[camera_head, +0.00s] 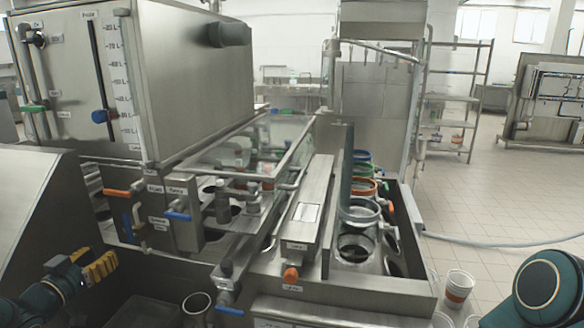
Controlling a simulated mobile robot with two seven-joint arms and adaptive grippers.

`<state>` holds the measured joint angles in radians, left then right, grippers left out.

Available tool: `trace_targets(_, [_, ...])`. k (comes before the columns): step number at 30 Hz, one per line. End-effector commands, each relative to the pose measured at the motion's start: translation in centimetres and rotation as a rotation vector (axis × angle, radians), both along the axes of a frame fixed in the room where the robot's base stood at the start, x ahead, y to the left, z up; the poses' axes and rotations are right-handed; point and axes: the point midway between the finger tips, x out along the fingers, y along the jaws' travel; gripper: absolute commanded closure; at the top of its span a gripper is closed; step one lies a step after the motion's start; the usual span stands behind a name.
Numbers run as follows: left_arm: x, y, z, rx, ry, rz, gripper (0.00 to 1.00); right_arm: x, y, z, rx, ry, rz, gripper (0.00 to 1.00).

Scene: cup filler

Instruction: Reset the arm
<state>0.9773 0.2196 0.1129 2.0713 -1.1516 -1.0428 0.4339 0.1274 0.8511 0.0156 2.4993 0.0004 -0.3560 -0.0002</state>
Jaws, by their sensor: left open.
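My left gripper (108,264), with yellow fingers, is at the lower left, in front of the steel cup filler (205,85). It is open and I see nothing between its fingers. Its dark teal arm comes in from the lower left corner. The gripper is apart from the orange and blue valve handles, which are to its right and above. A dark teal rounded link of my right arm shows at the lower right corner. The right gripper is out of view.
A white and orange cup (458,287) stands at the right. Tiled floor (490,205) is open beyond.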

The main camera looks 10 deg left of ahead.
Motion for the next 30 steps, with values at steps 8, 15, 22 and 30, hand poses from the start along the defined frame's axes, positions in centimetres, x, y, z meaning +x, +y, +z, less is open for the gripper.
trace_targets(8, [3.1,-8.9,-15.2,-0.273,0.313,0.059,0.55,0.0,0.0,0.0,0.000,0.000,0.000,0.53])
trace_targets(15, [-0.1,-19.8,-27.3,-0.415,0.702,0.057,0.55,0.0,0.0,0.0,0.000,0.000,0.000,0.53])
trace_targets(22, [-7.9,-29.5,-35.1,-0.462,1.096,0.024,0.55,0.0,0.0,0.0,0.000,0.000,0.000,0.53])
trace_targets(30, [-15.6,-35.2,-38.4,-0.453,1.388,-0.003,0.55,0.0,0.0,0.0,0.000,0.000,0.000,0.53])
